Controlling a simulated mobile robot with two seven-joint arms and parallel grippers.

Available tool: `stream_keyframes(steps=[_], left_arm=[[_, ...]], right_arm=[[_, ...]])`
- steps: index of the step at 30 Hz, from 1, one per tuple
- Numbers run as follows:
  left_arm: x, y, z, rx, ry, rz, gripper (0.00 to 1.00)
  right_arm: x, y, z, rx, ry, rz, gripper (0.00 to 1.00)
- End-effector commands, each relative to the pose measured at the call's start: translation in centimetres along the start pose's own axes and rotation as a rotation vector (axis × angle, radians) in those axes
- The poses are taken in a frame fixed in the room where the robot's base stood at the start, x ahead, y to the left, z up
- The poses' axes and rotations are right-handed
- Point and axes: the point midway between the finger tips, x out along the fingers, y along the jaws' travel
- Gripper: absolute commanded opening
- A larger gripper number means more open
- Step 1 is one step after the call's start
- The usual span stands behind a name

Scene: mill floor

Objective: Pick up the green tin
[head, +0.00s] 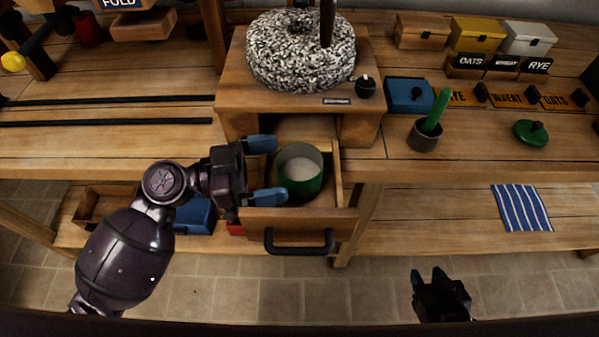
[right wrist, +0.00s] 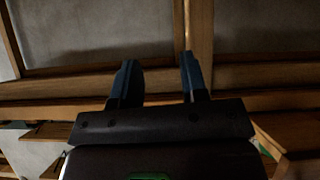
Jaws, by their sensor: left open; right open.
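The green tin (head: 301,188) is an open round container with whitish contents. It stands upright in the pulled-out wooden drawer (head: 345,215) under the mill. My left gripper (head: 274,170) is open at the tin's left side, with one blue finger by its far side and the other by its near left side. I cannot tell whether the fingers touch it. My right gripper (head: 432,280) is open and empty, low at the front right, away from the tin. The right wrist view shows its two blue fingers (right wrist: 157,78) apart with nothing between them.
The stone mill (head: 300,50) stands above the drawer. To its right on the bench are a blue box (head: 409,95), a dark cup with a green stick (head: 424,137) and a green lid (head: 530,133). A striped cloth (head: 521,208) lies on the lower shelf.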

Motion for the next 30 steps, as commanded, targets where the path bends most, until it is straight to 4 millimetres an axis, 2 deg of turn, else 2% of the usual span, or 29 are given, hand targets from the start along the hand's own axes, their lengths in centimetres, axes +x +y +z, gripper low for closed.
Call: stream_keyframes(steps=[2,6,14,17,24,30], left_arm=[[1.2,0.0,-0.3,0.004,0.003,0.001,1.0],[3.0,0.0,-0.2,0.003,0.002,0.0,1.0],[3.5,0.0,0.1,0.0,0.0,-0.001,1.0],[3.4,0.0,0.1,0.0,0.0,0.0,0.88],[3.4,0.0,0.1,0.0,0.0,0.0,0.52],[3.4,0.0,0.0,0.001,0.001,0.0,0.52]], right_arm=[[-0.1,0.0,-0.6,0.002,0.009,0.001,0.4],[-0.2,0.1,-0.6,0.001,0.008,0.002,0.4],[-0.2,0.2,-0.1,-0.003,0.002,0.002,0.4],[-0.2,0.3,-0.2,-0.007,0.002,0.002,0.4],[-0.3,0.4,-0.2,-0.013,0.003,0.001,0.4],[-0.4,0.4,-0.3,-0.012,0.004,0.002,0.4]])
